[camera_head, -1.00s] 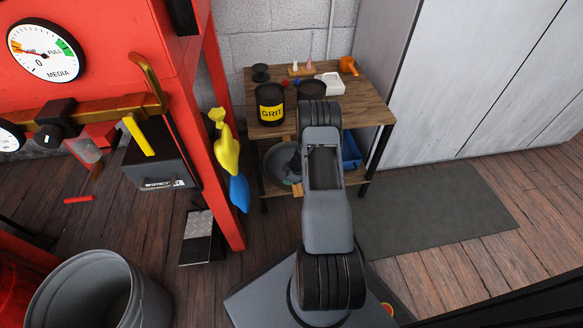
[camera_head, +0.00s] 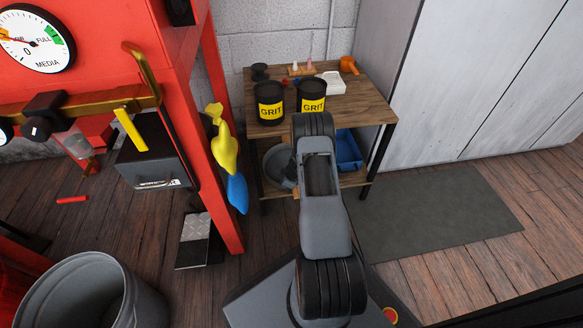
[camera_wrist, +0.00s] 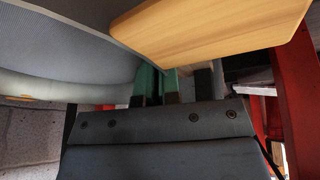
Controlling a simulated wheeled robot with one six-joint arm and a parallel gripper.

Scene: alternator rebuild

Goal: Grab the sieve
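The sieve (camera_head: 278,166) appears to be the grey round thing on the lower shelf of the wooden stand in the head view, partly hidden by my arm. In the wrist view, grey mesh and a pale rim, apparently the sieve (camera_wrist: 60,35), fill the upper left. A light wooden piece with a rounded corner (camera_wrist: 215,30), perhaps its handle, is at the top. My gripper (camera_wrist: 158,85) shows green-padded fingers close together, just below the rim and wooden piece. Whether anything is between them is hidden. In the head view my arm hides the gripper.
Two black GRIT tubs (camera_head: 270,103) stand on the stand's top (camera_head: 360,103), with a white container (camera_head: 334,83) and an orange item (camera_head: 348,65). A blue bin (camera_head: 347,151) sits on the lower shelf. A red frame post (camera_head: 212,170) stands left; a grey mat (camera_head: 435,213) lies right.

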